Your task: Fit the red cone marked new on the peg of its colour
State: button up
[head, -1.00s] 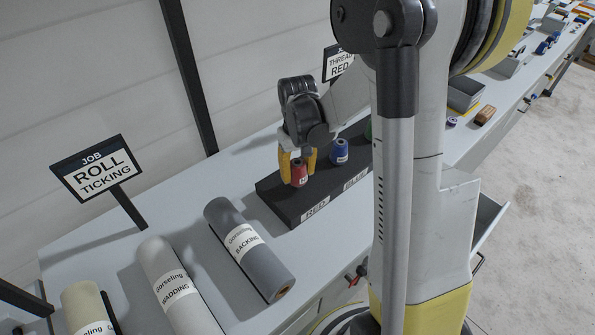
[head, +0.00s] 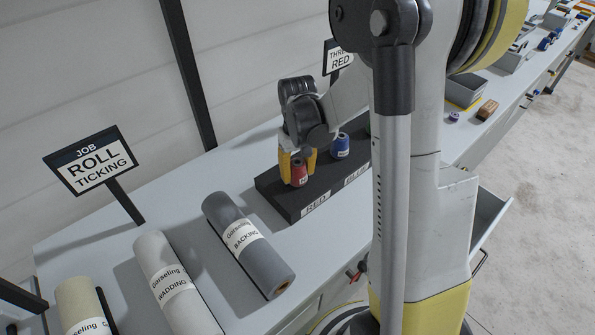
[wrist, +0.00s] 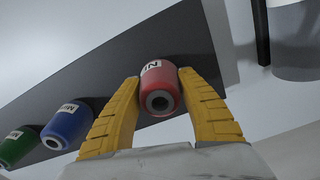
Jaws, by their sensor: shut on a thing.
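The red cone (head: 299,173) is held upright between the two yellow fingers of my gripper (head: 297,168), at the RED end of the black rack (head: 282,200). In the wrist view the fingers close on both sides of the red cone (wrist: 160,92), whose white label is only partly readable. I cannot tell whether its base touches the rack. The red peg is not visible; the cone and gripper cover that spot. A blue cone (head: 340,146) stands behind the BLUE label, and a green cone (wrist: 18,146) shows farther along in the wrist view.
Grey backing (head: 246,245), white wadding (head: 170,280) and cream (head: 85,305) rolls lie on the bench left of the rack. A ROLL TICKING sign (head: 92,160) and a partly hidden THREAD RED sign (head: 338,57) stand behind. Bare bench lies between the rack and grey roll.

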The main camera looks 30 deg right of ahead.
aim_at(297, 162)
jog(key=shift+f, duration=0.2)
jog(key=o, duration=1.2)
jog(key=shift+r, duration=0.15)
notch_tip(297, 162, up, 12)
jog(key=shift+f, duration=0.1)
